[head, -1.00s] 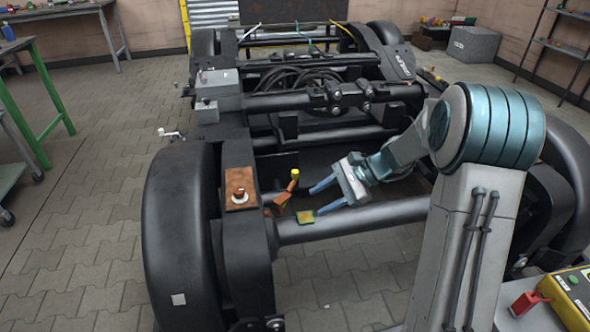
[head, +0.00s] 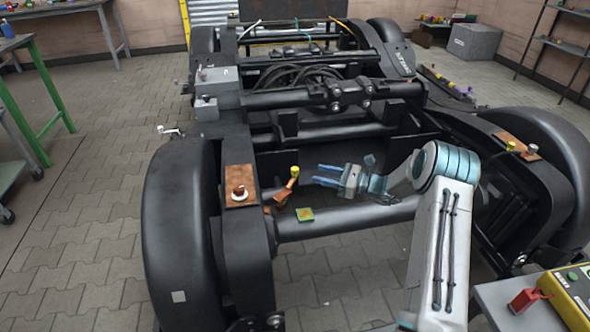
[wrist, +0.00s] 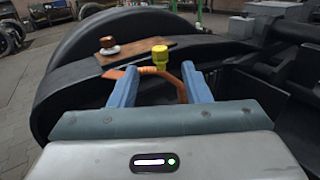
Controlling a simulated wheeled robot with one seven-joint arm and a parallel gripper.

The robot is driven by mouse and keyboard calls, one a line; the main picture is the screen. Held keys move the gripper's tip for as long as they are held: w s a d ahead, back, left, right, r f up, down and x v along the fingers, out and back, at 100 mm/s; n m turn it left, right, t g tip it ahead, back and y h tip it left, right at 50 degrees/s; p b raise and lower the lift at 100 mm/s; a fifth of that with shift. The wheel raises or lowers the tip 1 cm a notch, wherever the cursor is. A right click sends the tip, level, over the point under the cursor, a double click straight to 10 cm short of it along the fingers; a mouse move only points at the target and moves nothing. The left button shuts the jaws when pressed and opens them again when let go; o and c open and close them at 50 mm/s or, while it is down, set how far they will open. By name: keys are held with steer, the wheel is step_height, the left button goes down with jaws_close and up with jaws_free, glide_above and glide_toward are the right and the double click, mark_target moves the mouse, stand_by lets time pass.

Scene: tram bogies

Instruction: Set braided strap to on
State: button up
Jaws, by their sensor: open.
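The braided strap (head: 283,194) is a short orange-brown band standing up at an angle by the left wheel frame, with a yellow cap (head: 294,170) on its upper end. In the wrist view the strap (wrist: 175,82) curves up to the yellow cap (wrist: 160,56), which shows between my fingertips. My gripper (head: 316,174) is open and empty, a little to the right of the cap in the head view, with its fingers pointing left. A copper-brown plate (head: 238,201) with a red-brown and white knob (head: 240,192) lies on the frame left of the strap.
A small green and orange pad (head: 305,214) lies on the axle (head: 350,216) below my gripper. The large left wheel (head: 175,235) stands beside the plate. Another brown plate with a yellow cap (head: 510,146) is on the right side. A yellow control box (head: 572,295) is at lower right.

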mark_target(295, 168)
steer(key=x, duration=0.9)
steer(key=shift+a+f+b, duration=0.1)
steer(key=shift+a+b, duration=0.2)
steer(key=shift+b, duration=0.05)
jaws_close()
